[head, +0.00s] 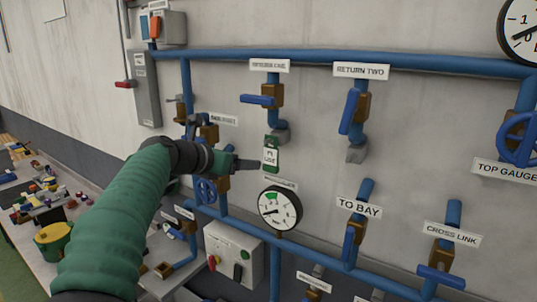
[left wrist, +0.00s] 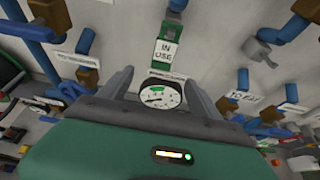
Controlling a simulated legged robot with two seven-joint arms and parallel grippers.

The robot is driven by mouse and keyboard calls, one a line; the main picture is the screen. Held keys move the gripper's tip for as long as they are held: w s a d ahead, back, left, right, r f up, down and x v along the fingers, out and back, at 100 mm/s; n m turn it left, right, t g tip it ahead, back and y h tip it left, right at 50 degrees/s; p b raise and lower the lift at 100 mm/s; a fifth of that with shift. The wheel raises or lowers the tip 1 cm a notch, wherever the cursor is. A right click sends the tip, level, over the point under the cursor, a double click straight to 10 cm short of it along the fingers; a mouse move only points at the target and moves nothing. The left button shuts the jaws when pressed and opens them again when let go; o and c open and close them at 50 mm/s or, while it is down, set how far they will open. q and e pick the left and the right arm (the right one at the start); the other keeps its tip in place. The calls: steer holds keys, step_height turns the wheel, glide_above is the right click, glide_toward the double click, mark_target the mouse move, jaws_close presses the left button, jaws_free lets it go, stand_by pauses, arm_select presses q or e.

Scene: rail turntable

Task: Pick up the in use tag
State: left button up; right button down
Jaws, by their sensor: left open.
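The in use tag (head: 271,155) is a small green and white tag. It hangs on the wall below a valve with a blue handle, just above a round gauge. In the left wrist view the tag (left wrist: 167,52) reads "IN USE" and shows beyond my fingers, near the top centre. My left gripper (head: 260,164) reaches in from the left, its fingertips close to the tag's lower left in the head view. In the left wrist view my left gripper (left wrist: 160,82) is open, with nothing between its two fingers. I cannot tell the remaining gap to the tag. My right gripper is not in view.
The round gauge (head: 280,211) sits right below the tag. Blue pipes (head: 330,57) and valves, such as RETURN TWO (head: 350,110), stand out from the wall around it. A grey control box (head: 234,255) is below. A cluttered table (head: 35,205) is at the left.

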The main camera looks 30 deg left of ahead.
mark_target(269, 163)
arm_select(q)
steer(key=p+x, duration=0.1)
steer(key=x, duration=0.2)
steer(key=p+x, duration=0.1)
steer(key=x, duration=0.3)
steer(key=p+x, duration=0.1)
steer(key=x, duration=0.2)
steer(key=shift+w+d+f, duration=0.1)
steer(key=shift+w+d, duration=0.25)
steer(key=p+x, duration=0.3)
steer(key=x, duration=0.1)
steer(key=shift+a+p, duration=0.15)
steer(key=shift+p, duration=0.15)
steer(key=shift+w+f, duration=0.25)
steer(key=shift+w, duration=0.1)
steer(key=shift+w+f, duration=0.2)
steer(key=shift+w, duration=0.05)
steer(key=shift+d+r, duration=0.1)
steer(key=shift+d, duration=0.1)
steer(key=c, duration=0.4)
steer(key=shift+s+r, duration=0.1)
steer(key=shift+s, duration=0.1)
steer(key=c, duration=1)
steer(key=shift+a, duration=0.15)
